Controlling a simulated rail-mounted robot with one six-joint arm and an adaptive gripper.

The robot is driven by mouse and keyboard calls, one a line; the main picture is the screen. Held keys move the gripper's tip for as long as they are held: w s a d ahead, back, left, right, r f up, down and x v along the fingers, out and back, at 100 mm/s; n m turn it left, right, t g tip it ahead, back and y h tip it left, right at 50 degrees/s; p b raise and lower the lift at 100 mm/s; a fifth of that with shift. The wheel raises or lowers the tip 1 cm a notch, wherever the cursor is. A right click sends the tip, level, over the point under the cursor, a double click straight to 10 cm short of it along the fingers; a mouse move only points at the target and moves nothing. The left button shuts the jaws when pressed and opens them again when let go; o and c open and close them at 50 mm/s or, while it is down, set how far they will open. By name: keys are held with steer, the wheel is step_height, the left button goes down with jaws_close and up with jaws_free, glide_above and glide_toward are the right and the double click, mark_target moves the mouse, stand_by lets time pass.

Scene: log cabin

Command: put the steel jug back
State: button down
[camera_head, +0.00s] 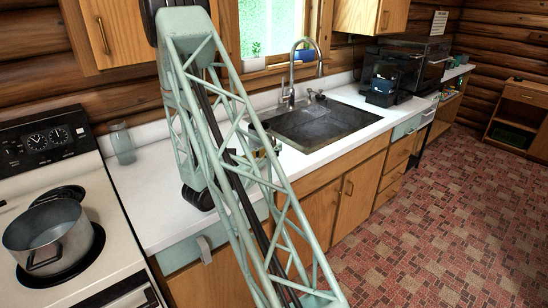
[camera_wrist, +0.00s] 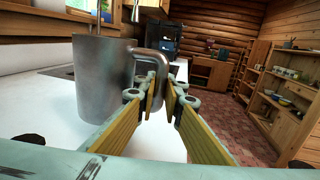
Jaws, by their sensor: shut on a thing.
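The steel jug (camera_wrist: 103,80) is a grey metal, mug-shaped vessel, upright at the left of the wrist view, with its handle (camera_wrist: 158,53) toward the right. My gripper (camera_wrist: 163,92) has its yellow-padded fingers closed on the handle. The jug is over the white counter (camera_wrist: 155,140); I cannot tell whether its base touches it. In the head view my arm's lattice link hides most of the jug and gripper, which are near the front left of the sink (camera_head: 318,130).
A stove with a pot (camera_head: 48,235) stands at the left, and a glass jar (camera_head: 122,143) stands on the counter beside it. The faucet (camera_head: 292,75) rises behind the sink. Dark appliances (camera_head: 385,75) stand beyond it. Shelves with dishes (camera_wrist: 275,92) stand across the room. The tiled floor is clear.

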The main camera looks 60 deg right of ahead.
steer(key=shift+w+d, duration=0.25)
steer(key=shift+d, duration=0.2)
steer(key=shift+f+b, duration=0.6)
steer(key=shift+f, duration=1.2)
steer(key=shift+f, duration=0.2)
steer(key=c, duration=2.7)
jaws_free()
steer(key=shift+c, duration=0.2)
steer(key=shift+r, duration=0.25)
steer(key=shift+w+a+f+p, duration=0.1)
steer(key=shift+w+a+p, duration=0.15)
steer(key=shift+a, duration=1.75)
steer(key=shift+w+a+r+p, duration=0.15)
steer(key=shift+a+p, duration=0.15)
steer(key=shift+a, duration=1.7)
steer(key=shift+w+a+f+p, duration=0.2)
steer(key=shift+a+p, duration=0.1)
steer(key=shift+a, duration=1.7)
